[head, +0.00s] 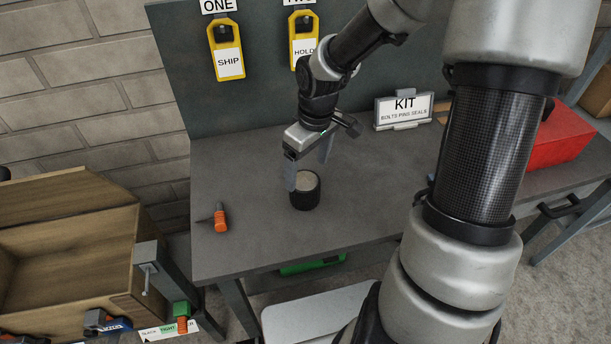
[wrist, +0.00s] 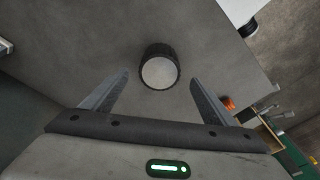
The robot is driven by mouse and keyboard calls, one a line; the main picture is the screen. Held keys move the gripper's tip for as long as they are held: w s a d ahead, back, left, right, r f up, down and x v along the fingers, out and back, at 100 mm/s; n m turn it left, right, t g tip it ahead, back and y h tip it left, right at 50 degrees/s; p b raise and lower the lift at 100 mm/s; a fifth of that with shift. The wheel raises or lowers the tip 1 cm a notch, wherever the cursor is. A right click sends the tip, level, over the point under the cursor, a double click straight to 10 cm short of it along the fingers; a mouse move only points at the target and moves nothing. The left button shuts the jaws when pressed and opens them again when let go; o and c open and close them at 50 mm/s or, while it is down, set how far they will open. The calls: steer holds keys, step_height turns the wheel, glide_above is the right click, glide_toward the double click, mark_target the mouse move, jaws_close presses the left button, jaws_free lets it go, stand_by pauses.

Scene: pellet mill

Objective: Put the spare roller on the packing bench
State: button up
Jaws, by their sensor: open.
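A short black cylinder with a pale top face, seemingly the spare roller (head: 305,190), stands upright on the grey bench (head: 240,255). It also shows in the wrist view (wrist: 160,69), ahead of the fingertips and between their lines. My gripper (head: 308,173) is open and empty, pointing down just above and behind the roller in the head view. I cannot tell in the head view whether the left finger touches the roller.
An orange-handled tool (head: 221,219) lies left of the roller. A KIT sign (head: 404,109) stands at the back, and yellow tags (head: 226,50) hang on the back panel. A red box (head: 548,140) is at the right, a wooden crate (head: 70,245) at the left. The bench front is clear.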

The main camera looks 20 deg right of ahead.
steer(key=shift+s+d+r+p, duration=0.1)
steer(key=shift+s+r+p, duration=0.1)
steer(key=shift+r, duration=0.95)
steer(key=shift+s+d+r+p, duration=0.1)
steer(key=shift+r+p, duration=0.05)
steer(key=shift+r, duration=1)
